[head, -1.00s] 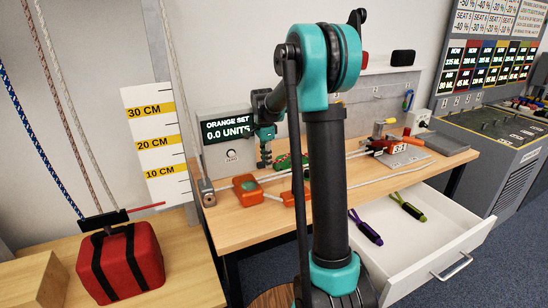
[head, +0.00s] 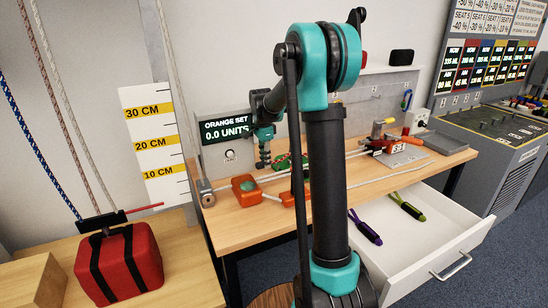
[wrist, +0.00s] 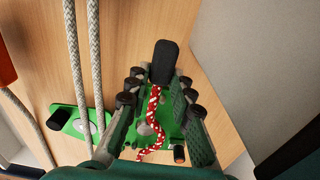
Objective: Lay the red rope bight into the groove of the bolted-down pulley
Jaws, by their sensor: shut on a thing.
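The red-and-white rope bight (wrist: 154,105) lies in a bent curve between the fingers of my gripper (wrist: 158,85) in the wrist view. My gripper is shut on it; the exact contact is hard to see. A green metal part (wrist: 133,140) with a round silver piece, which looks like the pulley, shows under the rope and between the fingers. More green plate (wrist: 75,121) shows left of the fingers. I cannot tell whether the rope touches the groove. In the head view my gripper (head: 263,155) points down over the bench, left of the green part (head: 283,163), which my arm partly hides.
Pale ropes (wrist: 94,50) run beside my gripper on the left. An orange block (head: 245,187) stands on the wooden bench (head: 232,228). A grey wall or panel (wrist: 245,75) rises at the right in the wrist view. An open white drawer (head: 425,232) juts out in front.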

